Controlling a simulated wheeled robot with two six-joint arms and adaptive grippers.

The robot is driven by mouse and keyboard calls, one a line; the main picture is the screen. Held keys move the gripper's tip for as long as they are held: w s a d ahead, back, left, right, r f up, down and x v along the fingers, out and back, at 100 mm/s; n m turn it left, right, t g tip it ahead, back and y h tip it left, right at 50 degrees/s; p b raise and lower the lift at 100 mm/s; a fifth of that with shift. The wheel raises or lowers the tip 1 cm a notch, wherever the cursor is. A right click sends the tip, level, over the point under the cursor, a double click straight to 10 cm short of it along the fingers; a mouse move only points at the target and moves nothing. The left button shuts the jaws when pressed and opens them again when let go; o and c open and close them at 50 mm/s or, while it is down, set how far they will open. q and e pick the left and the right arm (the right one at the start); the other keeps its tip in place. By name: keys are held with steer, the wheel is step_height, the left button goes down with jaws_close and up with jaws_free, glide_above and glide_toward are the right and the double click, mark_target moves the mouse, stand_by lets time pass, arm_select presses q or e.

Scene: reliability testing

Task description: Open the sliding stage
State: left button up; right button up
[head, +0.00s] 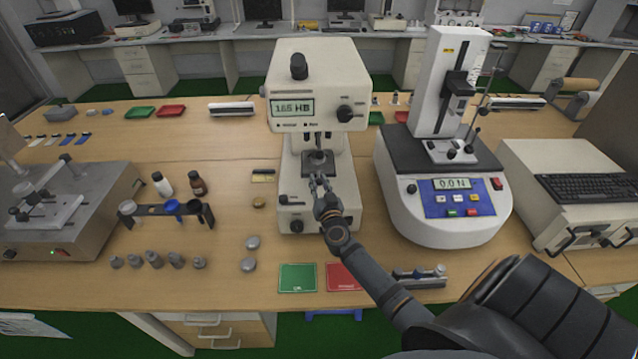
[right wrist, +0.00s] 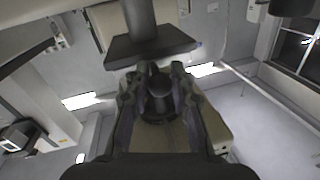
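The white hardness tester (head: 345,60) stands mid-table with a display reading about 165 HB. Its small dark square stage (head: 319,160) sits under the head, in the tester's opening. My right gripper (head: 319,181) is just in front of and below the stage, fingers apart. In the right wrist view the two fingers (right wrist: 159,80) stand on either side of a dark round knob-like part (right wrist: 159,98), below a dark plate (right wrist: 150,47). I cannot tell whether they touch it. My left gripper is not in view.
The force tester (head: 445,205) stands close on the right. A vial rack (head: 165,212) and several grey weights (head: 153,259) are on the left. Green (head: 297,278) and red (head: 345,277) mats lie in front. Table at left front of the tester is mostly free.

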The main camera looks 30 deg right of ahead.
steer(key=shift+c, duration=1.2)
jaws_close()
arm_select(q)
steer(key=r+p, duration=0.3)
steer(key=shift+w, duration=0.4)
arm_select(e)
steer(key=a+v, duration=0.1)
steer(key=v, duration=0.6)
steer(key=shift+a, duration=0.35)
steer(key=shift+s, duration=0.1)
steer(key=o, duration=1)
jaws_free()
steer(key=shift+c, duration=0.2)
steer(key=v, duration=1.2)
